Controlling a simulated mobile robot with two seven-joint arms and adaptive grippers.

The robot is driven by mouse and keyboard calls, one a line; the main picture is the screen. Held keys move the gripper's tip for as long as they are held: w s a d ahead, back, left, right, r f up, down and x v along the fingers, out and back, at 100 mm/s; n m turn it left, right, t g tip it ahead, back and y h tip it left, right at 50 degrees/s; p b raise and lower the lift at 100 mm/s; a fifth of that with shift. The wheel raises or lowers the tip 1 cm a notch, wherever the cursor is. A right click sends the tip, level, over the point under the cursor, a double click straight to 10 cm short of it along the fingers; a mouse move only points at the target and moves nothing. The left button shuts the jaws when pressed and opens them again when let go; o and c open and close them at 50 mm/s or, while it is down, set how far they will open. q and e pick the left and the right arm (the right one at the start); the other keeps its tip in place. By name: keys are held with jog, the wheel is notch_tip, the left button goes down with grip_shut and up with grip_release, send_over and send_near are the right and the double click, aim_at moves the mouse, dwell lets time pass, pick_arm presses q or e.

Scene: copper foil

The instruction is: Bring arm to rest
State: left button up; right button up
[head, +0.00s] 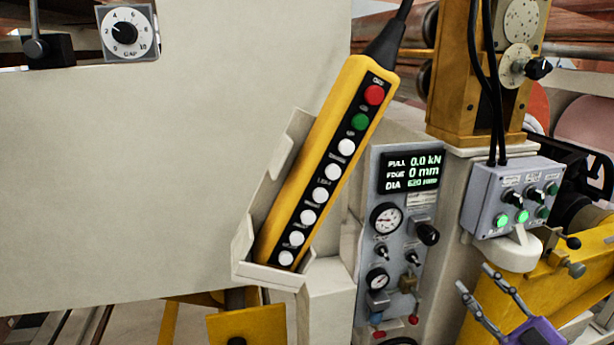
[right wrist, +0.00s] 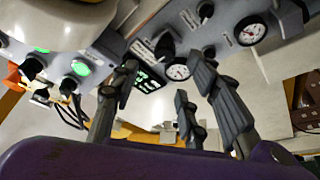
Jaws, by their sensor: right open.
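My right gripper (head: 475,279) is at the lower right of the head view, with its purple palm at the bottom edge. Its dark grey fingers are apart and nothing is between them. It is in front of the yellow machine part, below the small grey switch box. In the right wrist view the fingers (right wrist: 160,88) reach up, spread and empty, with the gauge panel and lit green buttons beyond them. I see no contact with anything. Most of the right arm is out of view. My left gripper does not show.
A yellow pendant (head: 325,165) leans in a pale holder (head: 243,250). Right of it stands a grey gauge panel (head: 411,235) with a display. The switch box (head: 488,200) has black cables above. A large pale panel (head: 170,170) fills the left.

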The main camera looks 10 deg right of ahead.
jog(key=s+a+f+m+g+h, duration=0.2)
jog(key=s+f+m+g+h, duration=0.15)
jog(key=f, duration=0.75)
jog(key=s+a+f+m+g+h, duration=0.3)
jog(key=s+f+h, duration=0.1)
jog(key=f, duration=0.7)
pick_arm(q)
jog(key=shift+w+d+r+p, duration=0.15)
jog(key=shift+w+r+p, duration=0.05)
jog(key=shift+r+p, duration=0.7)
pick_arm(e)
jog(key=s+a+f+m+g+y, duration=0.1)
jog(key=s+a+f+m+g, duration=0.1)
jog(key=s+a+f, duration=0.4)
jog(key=s+a+f+m+g+y, duration=0.1)
jog(key=s+a+f+m+g, duration=0.1)
jog(key=s+a+f, duration=0.5)
jog(key=s+a+g, duration=0.1)
jog(key=s+a, duration=0.3)
jog(key=s, duration=0.2)
jog(key=shift+s+a+f+g, duration=0.15)
jog(key=shift+s+a+g, duration=0.05)
jog(key=shift+a+g, duration=0.2)
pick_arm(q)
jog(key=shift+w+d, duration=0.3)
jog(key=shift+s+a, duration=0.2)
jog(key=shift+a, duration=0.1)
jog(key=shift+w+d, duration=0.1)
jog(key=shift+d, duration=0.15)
